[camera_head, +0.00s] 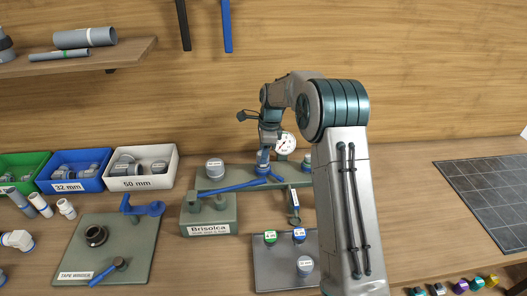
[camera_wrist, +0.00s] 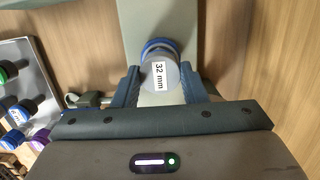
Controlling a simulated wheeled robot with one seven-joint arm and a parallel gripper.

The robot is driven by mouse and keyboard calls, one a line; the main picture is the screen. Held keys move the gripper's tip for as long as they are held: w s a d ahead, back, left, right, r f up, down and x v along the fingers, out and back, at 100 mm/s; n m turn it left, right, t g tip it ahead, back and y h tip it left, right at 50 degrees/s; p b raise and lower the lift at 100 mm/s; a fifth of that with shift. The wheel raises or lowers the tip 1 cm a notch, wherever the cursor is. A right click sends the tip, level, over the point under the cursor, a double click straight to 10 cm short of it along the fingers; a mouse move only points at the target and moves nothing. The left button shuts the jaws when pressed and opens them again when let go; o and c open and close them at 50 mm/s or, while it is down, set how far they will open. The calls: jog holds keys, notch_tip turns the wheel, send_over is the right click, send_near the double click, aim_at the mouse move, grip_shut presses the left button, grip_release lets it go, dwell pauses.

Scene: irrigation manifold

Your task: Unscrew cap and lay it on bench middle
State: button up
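The cap (camera_wrist: 158,76), grey and labelled "32 mm", sits over a blue ring (camera_wrist: 160,46) on the grey-green manifold (camera_wrist: 130,20). In the head view the manifold (camera_head: 230,183) stands on the wooden bench (camera_head: 405,200), and the blue fitting (camera_head: 263,158) shows under my gripper (camera_head: 266,143). In the wrist view my gripper (camera_wrist: 160,84) has one finger on each side of the cap, very close to it. Whether both fingers press on it cannot be made out. In the head view my arm partly hides the fingertips and cap.
A dark tray (camera_head: 265,275) with capped fittings lies in front of the manifold. A green board (camera_head: 75,250) and fitting bins (camera_head: 140,184) are at left. A round gauge (camera_head: 285,143) stands close behind my gripper. Bench right of my arm is clear up to a dark grid mat (camera_head: 490,190).

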jog(key=c, duration=0.6)
jog(key=shift+o, duration=0.2)
jog(key=shift+r+n+p, duration=0.1)
jog(key=shift+n+p, duration=0.35)
jog(key=shift+n, duration=0.75)
jog(key=shift+a+n+g, duration=0.1)
jog(key=shift+n+g, duration=0.3)
jog(key=shift+n, duration=0.7)
jog(key=shift+n+p, duration=0.6)
jog(key=shift+n, duration=0.4)
jog(key=shift+a+n+g+h, duration=0.1)
jog(key=shift+n+g+h, duration=0.2)
jog(key=shift+n, duration=1)
